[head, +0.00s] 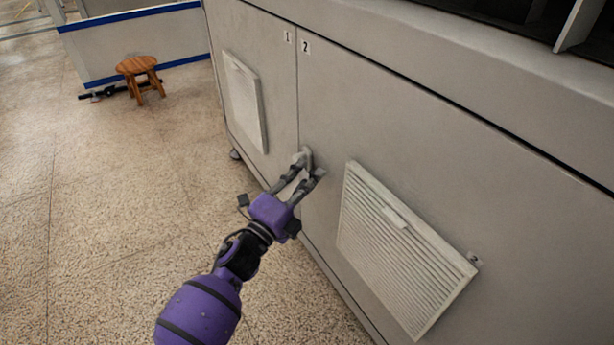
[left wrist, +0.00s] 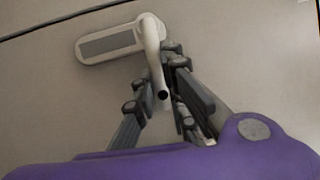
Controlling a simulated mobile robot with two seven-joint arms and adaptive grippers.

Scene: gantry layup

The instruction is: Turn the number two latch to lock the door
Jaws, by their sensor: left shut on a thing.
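The number two door (head: 330,110) is a grey panel right of the seam, marked by a small "2" label (head: 306,47). Its latch (head: 307,157) is a light grey handle on a rounded plate near the seam. In the left wrist view the latch plate (left wrist: 108,43) lies nearly level, and its bent lever (left wrist: 152,55) points down toward my gripper. My left gripper (head: 306,172) is at the latch, its fingers shut on the lever. In the left wrist view the fingers (left wrist: 160,100) stand on both sides of the lever. My right gripper is not in view.
The number one door (head: 275,75) with a vent panel is left of the seam. A louvred vent (head: 395,250) sits right of the latch, with a small fitting (head: 475,260) beside it. A wooden stool (head: 138,70) stands far left. The floor left of the cabinet is mostly clear.

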